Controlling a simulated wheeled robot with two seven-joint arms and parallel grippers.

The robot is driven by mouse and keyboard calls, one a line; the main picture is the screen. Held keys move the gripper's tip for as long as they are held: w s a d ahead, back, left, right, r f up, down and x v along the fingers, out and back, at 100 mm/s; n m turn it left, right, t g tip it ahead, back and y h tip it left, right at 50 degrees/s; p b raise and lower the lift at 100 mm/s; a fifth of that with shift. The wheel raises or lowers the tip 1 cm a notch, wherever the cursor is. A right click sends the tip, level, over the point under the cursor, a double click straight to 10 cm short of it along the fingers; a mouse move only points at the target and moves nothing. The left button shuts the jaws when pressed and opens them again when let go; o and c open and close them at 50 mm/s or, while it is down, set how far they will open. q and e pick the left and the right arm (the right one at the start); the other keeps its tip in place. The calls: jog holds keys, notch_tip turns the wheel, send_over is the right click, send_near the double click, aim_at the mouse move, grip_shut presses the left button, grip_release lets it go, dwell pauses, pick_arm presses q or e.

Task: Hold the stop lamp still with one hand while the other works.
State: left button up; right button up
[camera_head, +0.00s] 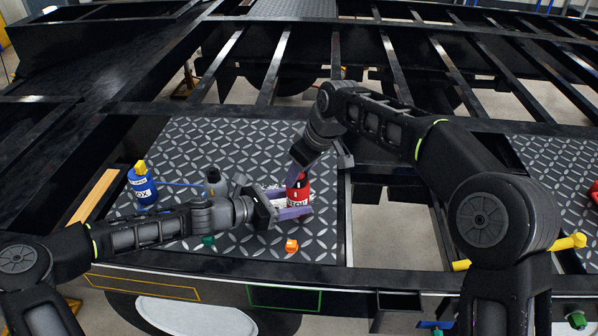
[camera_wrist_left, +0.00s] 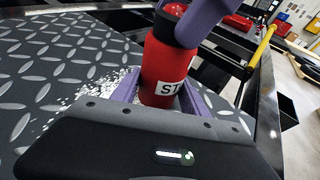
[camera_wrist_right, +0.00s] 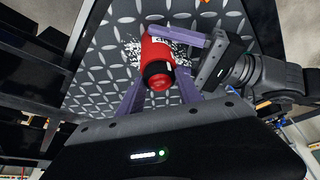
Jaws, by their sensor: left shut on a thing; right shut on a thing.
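The stop lamp is a red cylinder (camera_head: 297,190) with a white label, upright on the patterned metal plate (camera_head: 190,140). The left wrist view shows it (camera_wrist_left: 165,75) with the letters "ST" on the label. My left gripper (camera_head: 287,208) is shut on its lower part from the left, with purple fingers on both sides. My right gripper (camera_head: 298,178) is shut on its upper part from above and behind.
White speckles lie on the plate around the lamp. A blue bottle (camera_head: 142,188) with a yellow top stands at the left, beside a wooden strip (camera_head: 94,197). A green piece (camera_head: 208,240) and an orange piece (camera_head: 291,246) lie near the front edge. Open frame gaps lie right of the plate.

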jog(key=n+g, duration=0.1)
jog(key=n, duration=0.2)
jog(key=shift+s+a+y, duration=0.1)
jog(key=shift+y, duration=0.3)
jog(key=o, duration=1.4)
jog(key=v, duration=1.2)
